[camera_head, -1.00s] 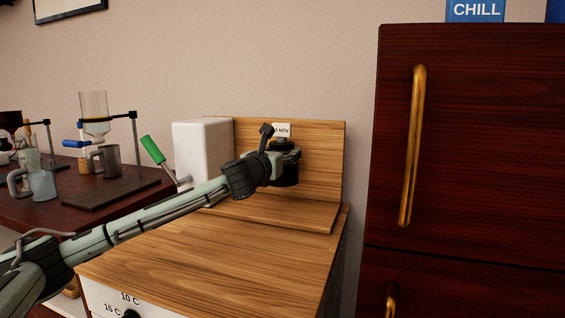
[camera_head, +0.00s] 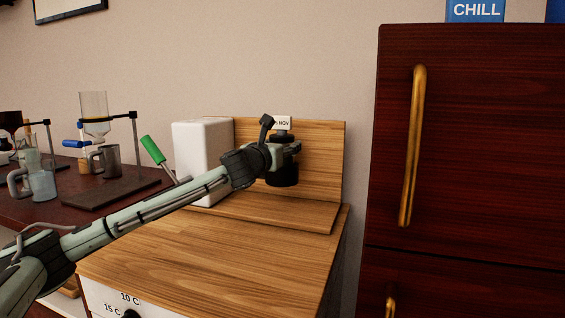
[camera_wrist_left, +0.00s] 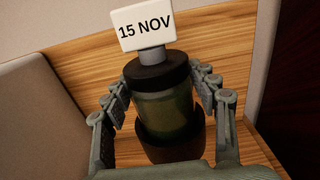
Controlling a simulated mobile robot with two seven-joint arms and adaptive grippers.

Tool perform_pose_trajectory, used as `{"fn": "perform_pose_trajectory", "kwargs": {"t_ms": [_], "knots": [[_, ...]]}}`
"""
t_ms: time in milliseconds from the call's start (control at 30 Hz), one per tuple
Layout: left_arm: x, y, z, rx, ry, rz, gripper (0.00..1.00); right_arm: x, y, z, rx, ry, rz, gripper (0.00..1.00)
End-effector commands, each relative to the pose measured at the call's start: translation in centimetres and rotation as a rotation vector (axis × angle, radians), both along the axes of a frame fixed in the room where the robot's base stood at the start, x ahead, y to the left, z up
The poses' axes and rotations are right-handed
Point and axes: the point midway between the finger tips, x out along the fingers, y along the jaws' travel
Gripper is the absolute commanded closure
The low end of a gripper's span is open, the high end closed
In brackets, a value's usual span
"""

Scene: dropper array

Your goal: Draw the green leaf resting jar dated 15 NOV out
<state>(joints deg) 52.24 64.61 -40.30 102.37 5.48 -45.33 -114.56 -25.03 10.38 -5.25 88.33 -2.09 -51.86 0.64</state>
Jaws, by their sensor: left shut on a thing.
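The jar (camera_wrist_left: 165,108) has a green body, a black lid and a white tag reading 15 NOV on a grey stem. My left gripper (camera_wrist_left: 160,88) is shut on it, a finger on each side, below the tag. The jar's lower part is at a dark round holder (camera_wrist_left: 170,150); its bottom is hidden inside or behind the holder's rim. In the head view my left gripper (camera_head: 290,148) hides most of the jar; the tag (camera_head: 283,122) shows above it and the dark holder (camera_head: 283,177) below. My right gripper is not in view.
The holder stands before a wooden back panel (camera_head: 320,160) on a wooden-topped cabinet (camera_head: 210,250). A white block (camera_head: 200,150) is close at left. A dark red cabinet (camera_head: 470,150) with brass handles is at right. Glassware on a stand (camera_head: 95,110) is at far left.

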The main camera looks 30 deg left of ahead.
Motion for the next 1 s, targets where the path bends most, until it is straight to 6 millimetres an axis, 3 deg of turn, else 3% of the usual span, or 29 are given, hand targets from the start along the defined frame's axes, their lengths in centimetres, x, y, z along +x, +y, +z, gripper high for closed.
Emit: {"fn": "perform_pose_trajectory", "kwargs": {"t_ms": [1000], "knots": [[0.0, 0.0, 5.3, 0.001, -0.005, 0.0, 0.76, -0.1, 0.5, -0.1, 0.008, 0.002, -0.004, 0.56]]}}
